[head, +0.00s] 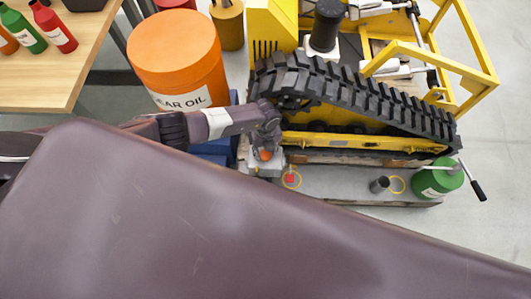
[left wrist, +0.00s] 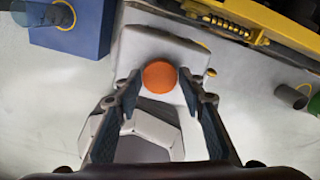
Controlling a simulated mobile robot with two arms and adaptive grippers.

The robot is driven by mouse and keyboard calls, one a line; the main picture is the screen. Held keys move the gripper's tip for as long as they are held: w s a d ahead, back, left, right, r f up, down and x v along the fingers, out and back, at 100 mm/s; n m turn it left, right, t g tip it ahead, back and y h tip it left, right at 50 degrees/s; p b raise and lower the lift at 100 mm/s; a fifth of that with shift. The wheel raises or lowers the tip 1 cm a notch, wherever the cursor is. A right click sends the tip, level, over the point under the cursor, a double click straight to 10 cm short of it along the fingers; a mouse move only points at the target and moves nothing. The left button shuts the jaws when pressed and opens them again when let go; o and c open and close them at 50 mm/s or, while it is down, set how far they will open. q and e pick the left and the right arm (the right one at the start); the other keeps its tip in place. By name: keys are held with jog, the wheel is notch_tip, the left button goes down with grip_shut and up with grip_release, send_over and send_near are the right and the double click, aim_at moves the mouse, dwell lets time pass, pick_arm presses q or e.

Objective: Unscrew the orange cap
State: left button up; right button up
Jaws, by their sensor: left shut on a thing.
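The orange cap (head: 264,154) sits on a pale grey housing (head: 277,165) beside the tracked carrier (head: 350,105). My left gripper (head: 266,147) reaches in from the left and is shut on the cap. In the left wrist view the round cap (left wrist: 160,77) lies between the two fingertips (left wrist: 158,82), one on each side, with the pale housing (left wrist: 155,45) under and behind it. I cannot tell whether the cap is still threaded on. My right gripper is not in view.
A large orange gear oil drum (head: 178,58) stands left of the carrier, close to my left arm. A red piece (head: 290,179), a dark cylinder (head: 379,185) and a green container (head: 437,180) with a lever sit to the right. A wooden table (head: 50,72) holds bottles.

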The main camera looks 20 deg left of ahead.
pick_arm(q)
jog(key=n+p, duration=0.2)
jog(key=n, duration=0.3)
jog(key=shift+r, duration=0.15)
jog(key=shift+w+n, duration=0.1)
jog(key=shift+n, duration=1.1)
jog(key=shift+a, duration=0.1)
jog(key=o, duration=0.9)
jog(key=shift+f, duration=0.2)
